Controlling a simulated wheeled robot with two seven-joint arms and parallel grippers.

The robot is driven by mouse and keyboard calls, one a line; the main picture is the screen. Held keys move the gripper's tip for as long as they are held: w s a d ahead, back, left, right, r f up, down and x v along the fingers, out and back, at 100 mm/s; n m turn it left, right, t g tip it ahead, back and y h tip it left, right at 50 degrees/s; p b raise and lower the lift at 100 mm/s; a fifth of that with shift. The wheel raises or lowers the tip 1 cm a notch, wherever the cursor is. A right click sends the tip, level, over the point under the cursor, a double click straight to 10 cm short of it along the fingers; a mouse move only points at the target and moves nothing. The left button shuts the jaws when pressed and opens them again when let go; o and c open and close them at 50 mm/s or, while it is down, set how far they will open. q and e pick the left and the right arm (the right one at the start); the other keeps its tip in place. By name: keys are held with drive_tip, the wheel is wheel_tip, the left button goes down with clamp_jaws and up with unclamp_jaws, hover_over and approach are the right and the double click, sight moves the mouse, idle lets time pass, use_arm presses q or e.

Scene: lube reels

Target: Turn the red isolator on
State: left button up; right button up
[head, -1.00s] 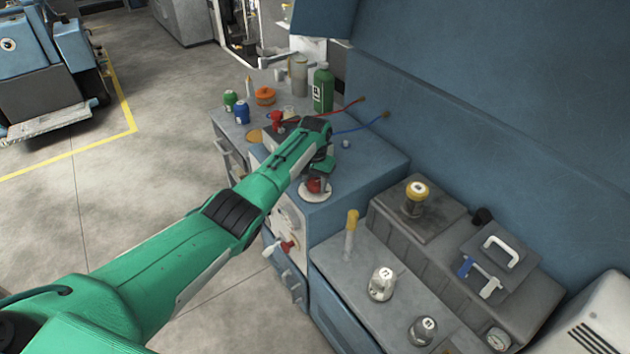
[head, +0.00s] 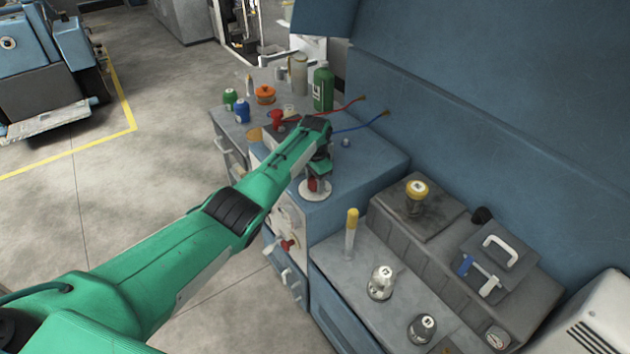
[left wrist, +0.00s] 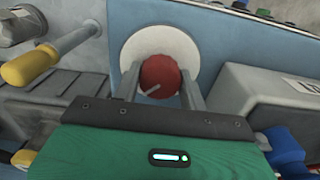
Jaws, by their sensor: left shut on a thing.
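A red round knob (left wrist: 160,77), the isolator, sits on a white round plate (left wrist: 136,48) in the left wrist view. A short light-coloured bar or mark slants across its face. In the head view the knob (head: 313,185) and its white plate (head: 304,190) are on the blue cabinet top, partly hidden by my gripper. My left gripper (left wrist: 160,84) has one finger on each side of the knob and is shut on it. In the head view the left gripper (head: 317,184) reaches down onto the knob from above. My right gripper is not in view.
A red and a blue lever (head: 361,127) stick out behind my wrist. A green bottle (head: 323,88), orange pot (head: 265,95) and small jars stand further back. A yellow-capped tube (head: 351,232) and grey-white bottles (head: 380,283) stand on the lower bench to the right.

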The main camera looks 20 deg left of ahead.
sight(315, 180)
use_arm(q)
drive_tip(key=shift+w+r, duration=0.1)
drive_tip(key=o, duration=1)
drive_tip(key=shift+c, duration=0.2)
wheel_tip(315, 180, up, 14)
drive_tip(key=b, duration=0.2)
